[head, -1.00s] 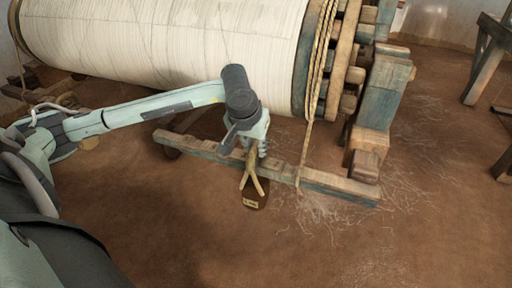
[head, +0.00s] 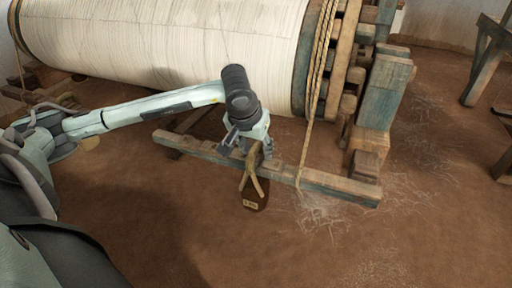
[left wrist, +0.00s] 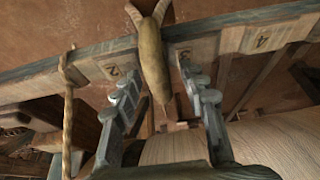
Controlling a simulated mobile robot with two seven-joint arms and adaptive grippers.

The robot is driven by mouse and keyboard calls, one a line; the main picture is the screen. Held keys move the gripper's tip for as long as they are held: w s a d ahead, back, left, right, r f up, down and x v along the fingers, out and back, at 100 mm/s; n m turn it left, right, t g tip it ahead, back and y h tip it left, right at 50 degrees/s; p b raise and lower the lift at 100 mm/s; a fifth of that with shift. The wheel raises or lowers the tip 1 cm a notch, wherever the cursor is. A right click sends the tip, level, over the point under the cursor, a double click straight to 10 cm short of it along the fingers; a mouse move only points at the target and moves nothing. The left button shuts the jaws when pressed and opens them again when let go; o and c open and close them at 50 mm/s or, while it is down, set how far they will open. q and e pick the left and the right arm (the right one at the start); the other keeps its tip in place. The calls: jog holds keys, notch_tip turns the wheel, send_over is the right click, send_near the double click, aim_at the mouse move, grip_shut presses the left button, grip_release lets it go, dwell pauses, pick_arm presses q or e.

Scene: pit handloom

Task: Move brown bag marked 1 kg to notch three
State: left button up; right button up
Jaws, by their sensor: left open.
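A brown bag (head: 254,198) with a pale tag hangs at the near side of the wooden beam (head: 320,182); the tag's writing is too small to read. Its tan strap (head: 251,165) goes up over the beam, and in the left wrist view the strap (left wrist: 151,52) crosses the beam between the marks 2 (left wrist: 113,70) and 3 (left wrist: 185,56). My left gripper (head: 248,149) is open just above the beam. In the left wrist view its fingers (left wrist: 163,95) stand apart on either side of the strap. My right gripper is not in view.
A large roll of pale warp threads (head: 170,40) lies behind the beam. A rope (head: 311,110) hangs down to the beam right of the bag. Mark 4 (left wrist: 262,41) shows farther along the beam. The earth floor in front (head: 330,250) is clear.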

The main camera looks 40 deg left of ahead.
pick_arm(q)
jog(key=v, duration=1.2)
jog(key=shift+s, duration=0.1)
jog(key=shift+f, duration=0.1)
